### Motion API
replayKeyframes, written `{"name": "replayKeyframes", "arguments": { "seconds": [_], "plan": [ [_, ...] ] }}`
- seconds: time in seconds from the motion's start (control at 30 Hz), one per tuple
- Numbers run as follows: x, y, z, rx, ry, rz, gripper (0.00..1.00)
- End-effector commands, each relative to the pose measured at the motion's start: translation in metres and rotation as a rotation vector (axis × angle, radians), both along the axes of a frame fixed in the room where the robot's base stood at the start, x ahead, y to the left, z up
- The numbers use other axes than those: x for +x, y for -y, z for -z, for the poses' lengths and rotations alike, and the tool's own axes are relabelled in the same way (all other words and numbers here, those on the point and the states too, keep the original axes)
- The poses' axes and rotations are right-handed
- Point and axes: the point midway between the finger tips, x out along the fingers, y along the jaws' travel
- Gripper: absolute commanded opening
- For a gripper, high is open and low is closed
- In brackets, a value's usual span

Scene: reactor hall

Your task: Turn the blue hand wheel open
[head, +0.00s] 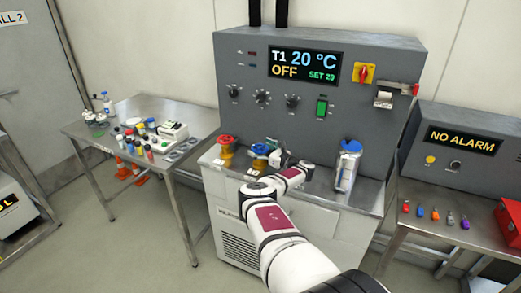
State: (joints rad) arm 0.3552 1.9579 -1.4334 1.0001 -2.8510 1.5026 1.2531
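The blue hand wheel (260,149) sits on a valve on the ledge of the grey control cabinet, to the right of a red hand wheel (225,140). My arm reaches in from the bottom right of the head view. My gripper (276,158) is just right of the blue wheel, at or very close to its right side. I cannot tell whether it touches the wheel. The fingers are small and partly hidden, so their opening does not show. Part of the blue valve's right side is hidden behind my gripper.
A clear cylinder with a blue top (348,165) stands on the ledge to the right of my arm. The cabinet display (304,67) reads T1 20 °C, OFF, SET 20. A steel table (90,133) with small bottles is left; another bench (408,240) is right.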

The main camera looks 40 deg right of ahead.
Motion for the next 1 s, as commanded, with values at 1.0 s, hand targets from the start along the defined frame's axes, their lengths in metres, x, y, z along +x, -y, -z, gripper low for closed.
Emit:
{"name": "replayKeyframes", "arguments": {
  "seconds": [1.0],
  "plan": [
    [-0.117,0.009,0.001,0.0,-0.001,0.001,0.86]
  ]
}}
